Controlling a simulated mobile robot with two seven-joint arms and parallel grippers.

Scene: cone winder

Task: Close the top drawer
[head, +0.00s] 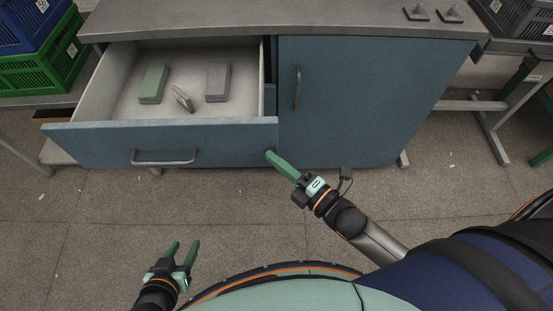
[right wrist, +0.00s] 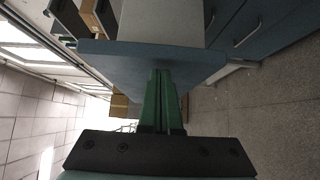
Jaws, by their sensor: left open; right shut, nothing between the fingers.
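The top drawer (head: 100,142) of the blue cabinet is pulled far out, with its blue front and metal handle (head: 165,162) facing me. Inside lie a green block, a grey block and a small grey piece between them. My right gripper (head: 270,155) is shut and empty, its fingertips at the right end of the drawer front. In the right wrist view the closed green fingers (right wrist: 160,75) overlap the drawer front (right wrist: 140,58); I cannot tell whether they touch it. My left gripper (head: 184,245) is open and empty, low over the floor, well short of the drawer.
The cabinet door (head: 350,100) to the right of the drawer is closed, under a grey worktop (head: 290,20). Green and blue crates (head: 45,70) stand at the left. A dark crate (head: 515,30) is at the far right. The floor before the cabinet is clear.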

